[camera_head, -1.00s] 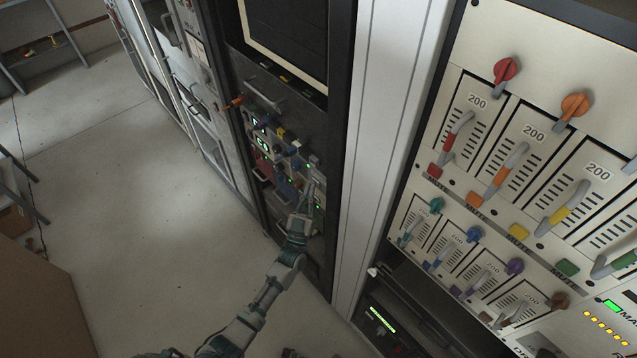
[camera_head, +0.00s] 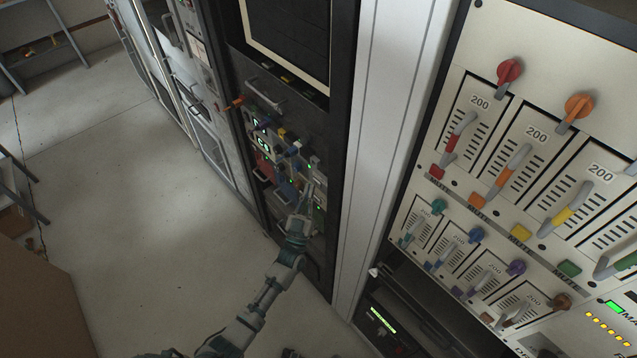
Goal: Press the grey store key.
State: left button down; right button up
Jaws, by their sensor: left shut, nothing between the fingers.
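My left gripper (camera_head: 309,190) is at the lower right of a dark rack's control panel (camera_head: 272,143), with its arm coming up from the bottom of the view. Its fingers look shut and hold nothing. The fingertips are at or very close to the panel face; I cannot tell whether they touch it. I cannot pick out the grey store key; the keys near the fingertips are small and partly hidden by the gripper. My right gripper is not in view.
The panel carries coloured knobs, handles and small green lights. A screen (camera_head: 291,38) sits above it. To the right stand a pale rack side (camera_head: 385,130) and a cream panel (camera_head: 545,60) with coloured levers. Open floor (camera_head: 130,200) lies to the left.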

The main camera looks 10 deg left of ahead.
pick_arm(q)
jog(key=shift+w+a, duration=0.15)
jog(key=shift+a, duration=0.3)
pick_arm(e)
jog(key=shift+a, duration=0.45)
pick_arm(q)
jog(key=shift+w+d, duration=0.15)
jog(key=shift+d, duration=0.5)
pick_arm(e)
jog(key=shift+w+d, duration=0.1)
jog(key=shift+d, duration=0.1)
pick_arm(q)
jog(key=shift+w+a, duration=0.15)
jog(key=shift+a, duration=0.1)
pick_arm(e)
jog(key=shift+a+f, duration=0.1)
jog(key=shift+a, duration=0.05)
